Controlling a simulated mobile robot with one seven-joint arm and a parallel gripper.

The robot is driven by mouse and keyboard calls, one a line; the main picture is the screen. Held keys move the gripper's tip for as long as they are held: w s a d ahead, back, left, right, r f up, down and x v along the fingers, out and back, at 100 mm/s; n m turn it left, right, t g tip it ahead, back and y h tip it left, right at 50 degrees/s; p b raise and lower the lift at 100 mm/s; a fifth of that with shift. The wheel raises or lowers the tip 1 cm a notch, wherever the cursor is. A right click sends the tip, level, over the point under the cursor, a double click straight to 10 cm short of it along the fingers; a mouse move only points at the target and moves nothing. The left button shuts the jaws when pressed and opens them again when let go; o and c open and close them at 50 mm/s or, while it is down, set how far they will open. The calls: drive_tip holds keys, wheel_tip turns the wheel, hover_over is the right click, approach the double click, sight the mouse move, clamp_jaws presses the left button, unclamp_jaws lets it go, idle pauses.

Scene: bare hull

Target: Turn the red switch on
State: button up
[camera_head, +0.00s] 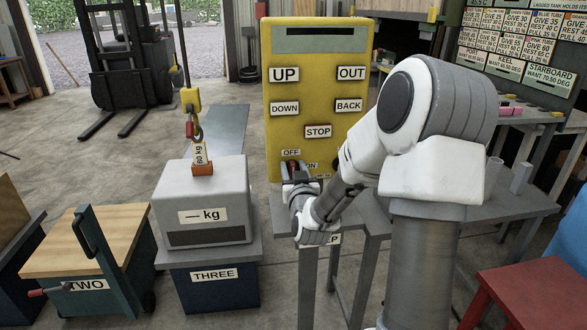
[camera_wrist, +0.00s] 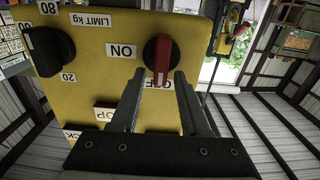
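The red switch (camera_wrist: 162,60) is a red handle on a round black base on the yellow control panel (camera_wrist: 85,85). In the wrist view, which is upside down, its handle points toward the partly hidden OFF label, with the ON label beside it. My gripper (camera_wrist: 160,73) is open, its two fingers apart with the red handle in line with the gap between the tips. Whether they touch it I cannot tell. In the head view the switch (camera_head: 293,166) shows small below OFF, with my gripper (camera_head: 298,184) right in front of it.
A black dial (camera_wrist: 48,50) sits on the panel beside the switch. A stand (camera_head: 310,258) is below the panel. To the left, a grey weight box (camera_head: 205,195) stands on block THREE, under a yellow hook (camera_head: 190,100). A red table (camera_head: 535,298) is at right.

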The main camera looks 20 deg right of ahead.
clamp_jaws()
drive_tip(key=shift+m+b, duration=0.3)
drive_tip(key=shift+s+d+f+m+b, duration=0.1)
drive_tip(key=shift+d+f+m+b, duration=0.25)
drive_tip(key=shift+m+b, duration=1.9)
drive_tip(key=shift+s+d+f+m+b, duration=0.2)
drive_tip(key=shift+m+b, duration=0.7)
drive_tip(key=shift+m, duration=2.6)
drive_tip(key=shift+w+d+f+m+b, duration=0.1)
drive_tip(key=shift+d+f+m+b, duration=0.35)
drive_tip(key=shift+m+b, duration=1.8)
drive_tip(key=shift+m+p, duration=0.65)
drive_tip(key=shift+m, duration=0.15)
drive_tip(key=shift+o, duration=0.9)
unclamp_jaws()
